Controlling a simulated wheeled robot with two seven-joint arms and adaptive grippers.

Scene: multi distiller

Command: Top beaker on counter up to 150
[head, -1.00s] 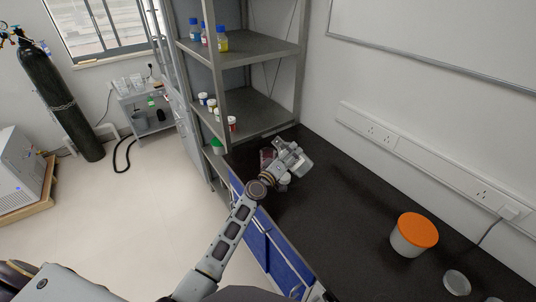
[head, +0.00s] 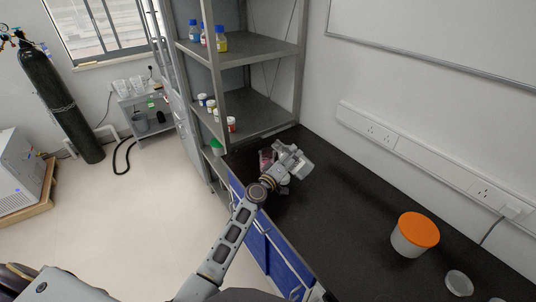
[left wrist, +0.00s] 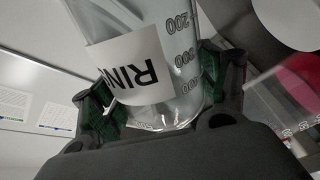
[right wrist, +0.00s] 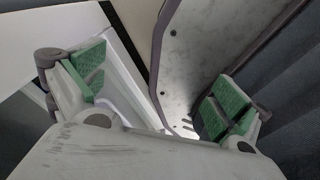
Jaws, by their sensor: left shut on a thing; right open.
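My left gripper (head: 292,163) is at the far end of the black counter (head: 335,215). In the left wrist view its green-padded fingers (left wrist: 160,95) are shut on a clear graduated beaker (left wrist: 185,65) with a white label reading "RIN…". The beaker appears tilted, and its liquid level cannot be read. A second clear vessel with pink contents (left wrist: 297,75) stands beside it, apart from the fingers; it also shows in the head view (head: 266,157), partly hidden by the gripper. My right gripper (right wrist: 155,100) is open and empty in the right wrist view.
An orange-lidded tub (head: 414,236) and a clear round dish (head: 459,282) stand on the near right counter. A metal shelf rack (head: 255,115) with small bottles rises beside the far counter end. The counter's middle is clear.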

